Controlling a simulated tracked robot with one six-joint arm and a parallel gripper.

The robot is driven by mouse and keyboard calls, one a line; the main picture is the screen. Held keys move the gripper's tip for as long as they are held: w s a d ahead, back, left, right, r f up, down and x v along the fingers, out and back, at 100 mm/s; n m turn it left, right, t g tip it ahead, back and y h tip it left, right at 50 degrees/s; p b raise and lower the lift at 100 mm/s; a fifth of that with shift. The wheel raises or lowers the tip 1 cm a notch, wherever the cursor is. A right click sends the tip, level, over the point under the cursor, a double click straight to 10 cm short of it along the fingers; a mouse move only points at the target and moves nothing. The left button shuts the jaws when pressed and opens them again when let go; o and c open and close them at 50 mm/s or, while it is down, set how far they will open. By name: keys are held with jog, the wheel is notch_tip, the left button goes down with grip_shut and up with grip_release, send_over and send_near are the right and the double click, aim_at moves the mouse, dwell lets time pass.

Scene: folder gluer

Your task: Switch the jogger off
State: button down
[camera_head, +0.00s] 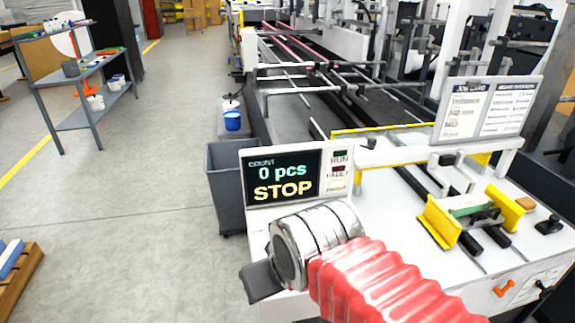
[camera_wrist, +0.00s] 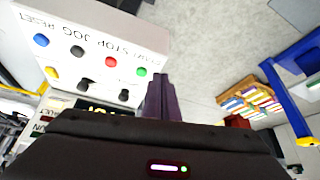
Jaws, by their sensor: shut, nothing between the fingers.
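My gripper (camera_head: 262,283) is a dark block on the silver wrist, left of the machine's front corner, below the display. In the wrist view my gripper (camera_wrist: 160,92) shows shut and empty, its tip beside a white button panel (camera_wrist: 100,22). In the head view, an orange switch (camera_head: 503,288) and a black knob (camera_head: 545,289) sit on the machine's front right face. No label names the jogger legibly; yellow plates (camera_head: 440,222) stand on the deck above.
The display (camera_head: 283,177) reads 0 pcs and STOP. A grey bin (camera_head: 225,165) stands left of the machine, behind the display. A shelf (camera_head: 80,122) stands at the far left. A pallet (camera_head: 20,270) is at the lower left. The grey floor between is clear.

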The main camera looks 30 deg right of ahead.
jog(key=shift+d, duration=0.1)
jog(key=w+d+r+m+g, duration=0.1)
jog(key=w+d, duration=0.3)
jog(key=d, duration=0.6)
jog(key=w+d+r+m+g, duration=0.1)
jog(key=w+d+r, duration=0.3)
jog(key=d, duration=0.6)
jog(key=w+d+r+m+g, duration=0.1)
jog(key=w+d, duration=0.3)
jog(key=d, duration=0.6)
jog(key=shift+r+h, duration=0.3)
jog(key=shift+r, duration=0.6)
jog(key=shift+w, duration=0.1)
